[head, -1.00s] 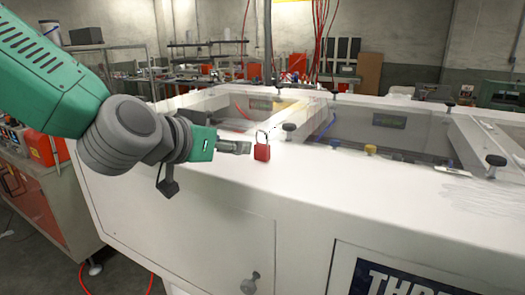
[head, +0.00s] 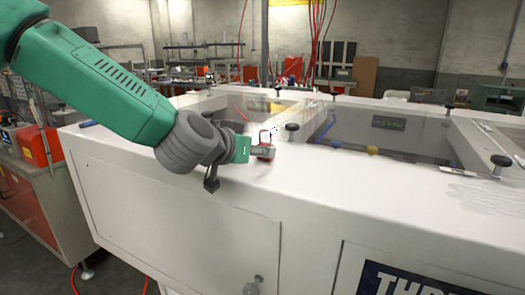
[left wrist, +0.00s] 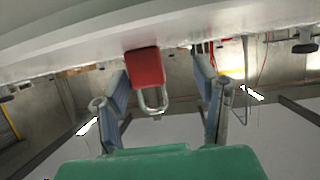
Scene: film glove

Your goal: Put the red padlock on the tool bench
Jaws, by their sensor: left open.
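The red padlock (left wrist: 145,68) stands upright on the white machine top (head: 340,185), near its inner opening. In the head view my left gripper (head: 267,151) is at the padlock and covers most of its body, with the shackle showing above. In the left wrist view the padlock appears upside down between the two open fingers (left wrist: 163,75), closer to the left one. I cannot tell whether either finger touches it. A bench with red fronts (head: 22,207) and tools on top stands at the left. My right gripper is not in view.
An orange-red box (head: 38,145) is on the left bench. The machine top in front of the padlock is clear.

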